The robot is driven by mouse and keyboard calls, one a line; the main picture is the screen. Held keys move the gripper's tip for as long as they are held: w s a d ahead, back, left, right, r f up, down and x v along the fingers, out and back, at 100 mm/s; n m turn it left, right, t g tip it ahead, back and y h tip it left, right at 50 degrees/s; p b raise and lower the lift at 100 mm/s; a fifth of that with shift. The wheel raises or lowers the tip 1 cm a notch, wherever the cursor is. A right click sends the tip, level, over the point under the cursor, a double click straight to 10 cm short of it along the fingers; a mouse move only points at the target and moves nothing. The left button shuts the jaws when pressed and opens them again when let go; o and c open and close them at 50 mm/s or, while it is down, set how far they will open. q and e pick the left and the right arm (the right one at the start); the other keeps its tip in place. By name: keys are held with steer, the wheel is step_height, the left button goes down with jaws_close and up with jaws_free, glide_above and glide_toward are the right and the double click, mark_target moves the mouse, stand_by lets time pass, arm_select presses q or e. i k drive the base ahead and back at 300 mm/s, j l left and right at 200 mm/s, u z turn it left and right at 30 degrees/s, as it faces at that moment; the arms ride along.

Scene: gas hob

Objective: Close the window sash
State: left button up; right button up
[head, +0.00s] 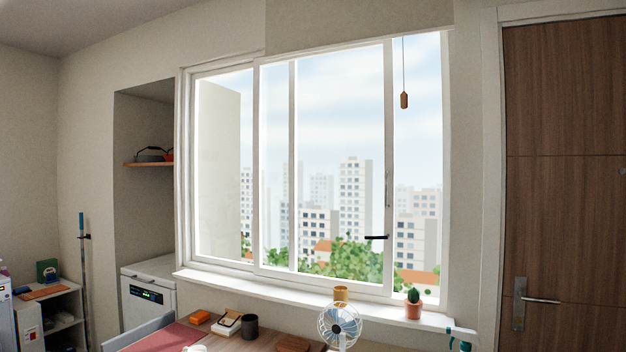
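The window sash (388,130) is a white-framed sliding pane in the middle of the window in the head view. Its left part overlaps the left pane, whose upright (293,160) shows through the glass. A gap stands open between the sash's right upright and the right side of the window frame (446,150). A dark handle (377,237) sticks out level near the sash's right upright. Neither of my grippers is in view.
On the sill (300,293) stand a potted cactus (413,306) below the gap and a yellowish pot (341,292). A fan (340,325) and a dark cup (249,326) stand in front. A cord pull (404,100) hangs before the gap. A wooden door (565,130) is at right.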

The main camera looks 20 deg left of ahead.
mark_target(385, 290)
steer(key=u, duration=0.55)
steer(key=i+u, duration=0.15)
steer(key=u, duration=0.3)
steer(key=i+l+u, duration=0.15)
steer(key=u, duration=0.25)
steer(key=i+l+u, duration=0.15)
steer(key=u, duration=0.3)
steer(key=i+l+u, duration=0.3)
steer(key=l, duration=0.2)
steer(key=i+l+u, duration=0.15)
steer(key=l, duration=0.15)
steer(key=i+l, duration=0.1)
steer(key=l, duration=0.2)
steer(key=i+l, duration=0.1)
steer(key=l, duration=0.15)
steer(key=i+l, duration=0.1)
steer(key=l, duration=0.2)
steer(key=u, duration=0.05)
